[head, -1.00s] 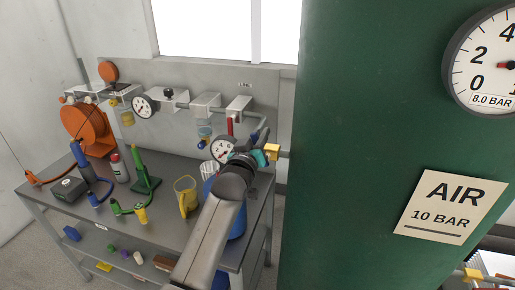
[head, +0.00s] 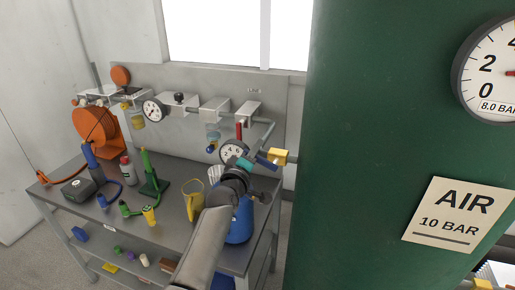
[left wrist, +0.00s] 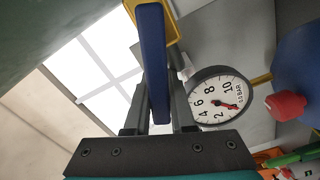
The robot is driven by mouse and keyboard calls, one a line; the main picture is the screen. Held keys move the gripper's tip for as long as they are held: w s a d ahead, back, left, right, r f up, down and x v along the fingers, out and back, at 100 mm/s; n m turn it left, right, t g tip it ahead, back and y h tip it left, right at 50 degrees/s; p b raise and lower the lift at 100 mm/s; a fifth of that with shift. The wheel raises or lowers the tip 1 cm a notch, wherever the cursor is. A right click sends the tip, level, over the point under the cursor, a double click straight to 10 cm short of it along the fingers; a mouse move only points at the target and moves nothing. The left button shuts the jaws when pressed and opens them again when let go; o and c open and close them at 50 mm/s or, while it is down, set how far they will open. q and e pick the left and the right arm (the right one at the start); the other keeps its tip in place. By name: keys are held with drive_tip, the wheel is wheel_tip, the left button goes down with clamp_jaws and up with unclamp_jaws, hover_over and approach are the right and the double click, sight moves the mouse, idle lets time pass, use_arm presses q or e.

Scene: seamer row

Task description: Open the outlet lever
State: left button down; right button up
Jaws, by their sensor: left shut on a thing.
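The blue outlet lever (head: 264,161) extends left from a yellow valve body (head: 279,156) on the side of the green tank. In the left wrist view the lever (left wrist: 153,60) is a long blue bar running between my two fingers, with the yellow valve part (left wrist: 172,22) at its top end. My left gripper (head: 257,160) is shut on the lever; its fingers (left wrist: 158,115) also show in the left wrist view. The gripper partly hides the lever's free end in the head view. My right gripper is not in view.
The green tank (head: 390,130) fills the right, with a gauge (head: 492,75) and AIR sign (head: 458,214). A small gauge (head: 234,152), a red handle (head: 239,131) and a blue container (head: 241,222) are near my left arm. The workbench (head: 165,228) holds several tools.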

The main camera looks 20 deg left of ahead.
use_arm(q)
drive_tip(key=shift+a+f+n, duration=0.1)
drive_tip(key=shift+f+n, duration=0.15)
drive_tip(key=shift+n, duration=0.15)
drive_tip(key=c, duration=0.8)
unclamp_jaws()
drive_tip(key=shift+o, duration=0.2)
drive_tip(key=shift+s, duration=0.1)
drive_tip(key=s, duration=1.5)
drive_tip(key=shift+a, duration=0.25)
